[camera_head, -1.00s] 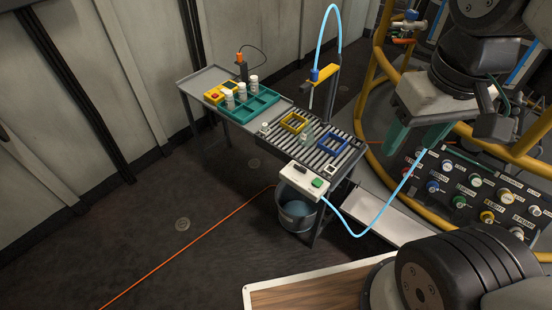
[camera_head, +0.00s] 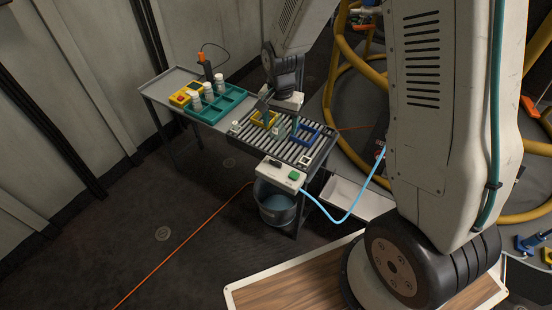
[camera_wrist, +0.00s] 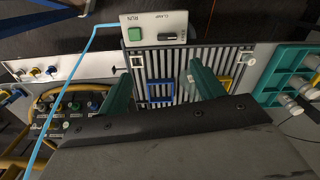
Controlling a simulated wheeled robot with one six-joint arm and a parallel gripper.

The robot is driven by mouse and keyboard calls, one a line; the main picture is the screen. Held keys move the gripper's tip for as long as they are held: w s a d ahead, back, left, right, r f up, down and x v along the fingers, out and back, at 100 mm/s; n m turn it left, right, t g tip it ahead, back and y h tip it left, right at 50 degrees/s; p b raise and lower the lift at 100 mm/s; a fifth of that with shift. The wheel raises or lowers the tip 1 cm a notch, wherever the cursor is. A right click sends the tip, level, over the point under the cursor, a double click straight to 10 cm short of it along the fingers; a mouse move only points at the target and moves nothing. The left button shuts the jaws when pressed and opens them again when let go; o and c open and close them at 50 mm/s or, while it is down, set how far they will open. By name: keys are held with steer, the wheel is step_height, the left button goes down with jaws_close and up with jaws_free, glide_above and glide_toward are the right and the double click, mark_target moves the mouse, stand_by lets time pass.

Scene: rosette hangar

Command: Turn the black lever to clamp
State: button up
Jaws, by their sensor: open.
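The black lever (camera_wrist: 168,36) sits on the pale control box (camera_wrist: 142,37) under the word CLAMP, across from a green RUN button (camera_wrist: 134,34). The box also shows at the front of the roller table in the head view (camera_head: 281,175), where the lever is too small to read. My gripper (camera_wrist: 160,76) is open and empty, its two teal fingers apart over the rollers. In the wrist view the box lies beyond the fingertips, and nothing touches the lever. In the head view my gripper (camera_head: 281,114) hangs over the roller table (camera_head: 319,146), behind the box.
A yellow frame (camera_head: 264,119) and a blue frame (camera_head: 306,133) lie on the rollers below my gripper. A teal tray (camera_head: 229,99) with white bottles stands to the left. A blue hose (camera_head: 345,215) loops from the box's right. A bucket (camera_head: 277,207) stands below.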

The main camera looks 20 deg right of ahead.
steer(key=m, duration=0.2)
glide_above(275, 161)
step_height(275, 161, down, 10)
steer(key=shift+s+f, duration=0.15)
steer(key=shift+f, duration=0.1)
step_height(275, 161, down, 8)
steer(key=shift+f, duration=0.15)
steer(key=c, duration=1)
